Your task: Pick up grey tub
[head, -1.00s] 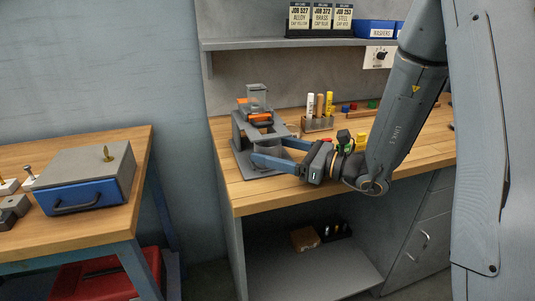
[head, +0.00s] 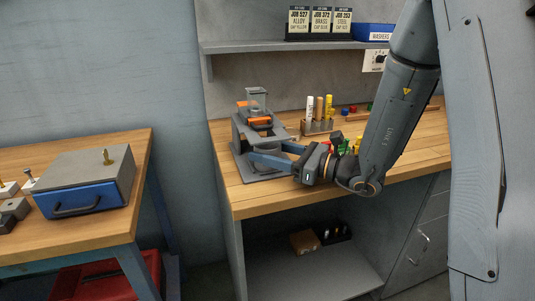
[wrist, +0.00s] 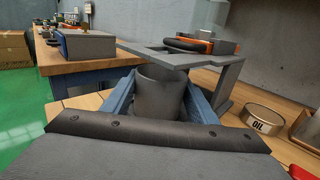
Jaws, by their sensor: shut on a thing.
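The grey tub (wrist: 158,94) is a dark grey, round-walled container. In the wrist view it stands upright between my two blue fingers, under the top plate of a grey stand (wrist: 150,54). My gripper (wrist: 160,104) is shut on the tub, with one finger against each side. In the head view my gripper (head: 268,153) reaches left into the stand (head: 240,142), and the fingers and stand mostly hide the tub. I cannot tell whether the tub's base touches the stand's base plate.
An orange-and-black item (wrist: 188,44) lies on the stand's plate, just above the tub. An oil tin (wrist: 262,118) stands to the right in the wrist view. A marker holder (head: 318,126) is behind my gripper. The bench front (head: 290,196) is clear.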

